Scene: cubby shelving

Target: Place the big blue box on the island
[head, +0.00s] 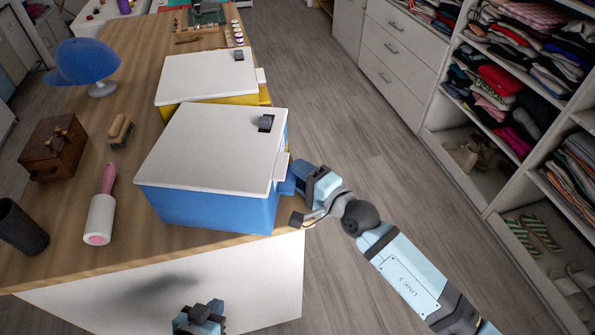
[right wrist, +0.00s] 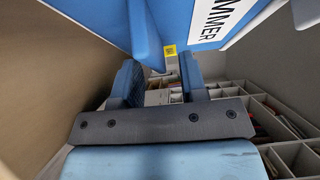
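The big blue box (head: 215,208) has a white lid (head: 215,145) and appears to rest on the wooden top of the island (head: 60,247), near its front right corner. My right gripper (head: 298,180) is at the box's right side, close by its handle area. In the right wrist view the fingers (right wrist: 158,72) are apart with a clear gap, below the box's blue wall (right wrist: 205,20) with its printed label. Whether a finger touches the box is unclear.
A yellow box (head: 263,97) with a white lid stands right behind the blue one. A lint roller (head: 100,220), brush (head: 120,130), wooden box (head: 54,147), dark cup (head: 20,228) and blue cap (head: 82,62) stand to the left. Floor is free right of the island, before the shelving (head: 480,185).

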